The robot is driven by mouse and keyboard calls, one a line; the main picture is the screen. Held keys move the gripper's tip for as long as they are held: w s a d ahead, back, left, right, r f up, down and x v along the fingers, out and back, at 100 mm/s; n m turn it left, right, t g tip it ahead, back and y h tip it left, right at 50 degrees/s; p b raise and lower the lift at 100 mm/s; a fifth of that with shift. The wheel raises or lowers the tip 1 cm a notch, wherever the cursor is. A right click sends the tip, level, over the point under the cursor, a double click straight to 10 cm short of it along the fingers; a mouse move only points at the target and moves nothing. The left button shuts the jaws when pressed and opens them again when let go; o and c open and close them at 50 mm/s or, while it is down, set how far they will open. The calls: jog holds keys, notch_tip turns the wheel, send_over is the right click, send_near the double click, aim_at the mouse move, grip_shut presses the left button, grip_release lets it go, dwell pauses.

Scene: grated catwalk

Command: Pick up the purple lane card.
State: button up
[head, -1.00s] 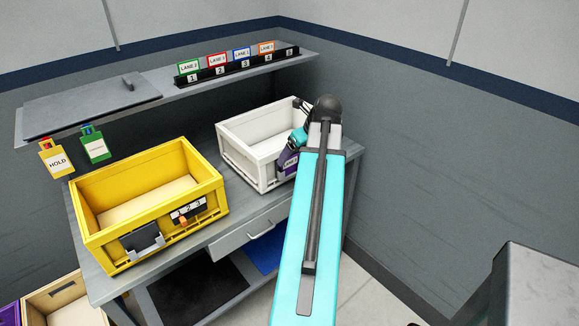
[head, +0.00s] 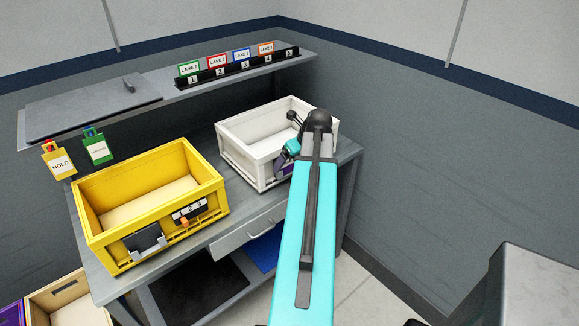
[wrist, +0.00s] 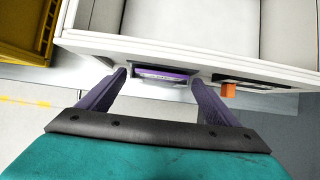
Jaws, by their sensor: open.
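The purple lane card (wrist: 165,74) sits in a holder on the front wall of the white bin (wrist: 150,45), seen edge-on from above in the wrist view. My gripper (wrist: 158,80) is open, with its two purple fingers pointing at the bin front. The fingertips lie left and right of the card, and nothing is gripped. Whether they touch the card or the wall I cannot tell. In the head view my gripper (head: 283,164) is at the front of the white bin (head: 245,165), and I cannot separate the card from the purple fingers there.
An orange piece (wrist: 229,90) protrudes from the bin front right of the card. The yellow bin (head: 150,235) stands left on the grey bench. Above, a shelf (head: 190,90) holds a rack of coloured lane cards (head: 240,58). HOLD and green tags hang at its left.

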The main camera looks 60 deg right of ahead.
jog(key=shift+c, duration=0.4)
jog(key=c, duration=1.7)
jog(key=shift+r, duration=0.2)
jog(key=shift+c, duration=0.2)
jog(key=s+a+r+b, duration=0.2)
jog(key=s+a+b, duration=0.2)
jog(key=s+b, duration=0.2)
jog(key=s+a+r+b, duration=0.2)
jog(key=s+a+b, duration=0.3)
jog(key=s+b, duration=0.2)
jog(key=shift+a+r+b, duration=0.2)
jog(key=shift+r+b, duration=0.1)
jog(key=shift+b, duration=0.2)
dwell(0.9)
